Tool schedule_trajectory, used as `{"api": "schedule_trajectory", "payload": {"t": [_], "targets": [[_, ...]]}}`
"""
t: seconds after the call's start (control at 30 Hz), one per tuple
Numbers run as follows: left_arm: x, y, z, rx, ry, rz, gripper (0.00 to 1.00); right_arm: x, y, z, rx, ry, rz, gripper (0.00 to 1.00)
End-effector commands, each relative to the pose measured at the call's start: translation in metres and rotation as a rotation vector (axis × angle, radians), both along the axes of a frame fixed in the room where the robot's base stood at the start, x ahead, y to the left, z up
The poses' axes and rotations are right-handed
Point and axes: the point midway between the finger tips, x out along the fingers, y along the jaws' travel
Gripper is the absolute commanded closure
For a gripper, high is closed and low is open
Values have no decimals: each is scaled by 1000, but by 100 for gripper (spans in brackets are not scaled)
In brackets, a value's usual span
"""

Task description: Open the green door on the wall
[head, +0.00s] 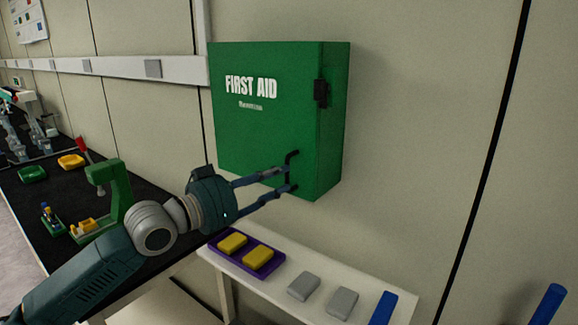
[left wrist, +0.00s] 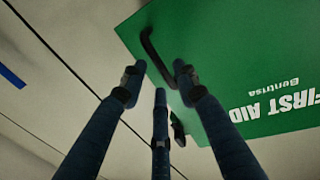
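The green door (head: 245,110) is the front of a green first aid cabinet on the wall and looks closed. A black handle (head: 289,156) sits near its lower right corner. In the left wrist view the door (left wrist: 225,55) fills the upper right, with the bent black handle (left wrist: 150,46) ahead of the fingers. My left gripper (head: 288,179) is open, its fingertips spread on either side of the handle's lower end. I cannot tell whether they touch it. In the left wrist view its fingers (left wrist: 159,76) stand apart. My right gripper is not in view.
A black latch (head: 320,93) is on the cabinet's right side. Below stands a white table (head: 285,272) with a purple tray (head: 217,244) of yellow blocks, grey blocks (head: 303,286) and a blue piece (head: 383,308). A black bench (head: 25,200) with lab items is at left.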

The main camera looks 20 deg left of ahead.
Motion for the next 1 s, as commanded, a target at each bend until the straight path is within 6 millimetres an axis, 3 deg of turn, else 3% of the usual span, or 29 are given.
{"api": "schedule_trajectory", "payload": {"t": [0.23, 0.63, 0.8, 1.0], "targets": [[30, -18, 2, 0, 0, 1, 70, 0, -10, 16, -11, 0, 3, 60], [36, -22, -1, 2, 1, 1, 70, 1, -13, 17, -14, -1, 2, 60], [36, -21, -1, 2, 1, 1, 100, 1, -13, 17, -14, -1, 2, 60], [36, -21, -1, 2, 1, 2, 100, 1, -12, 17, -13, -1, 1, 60]]}}
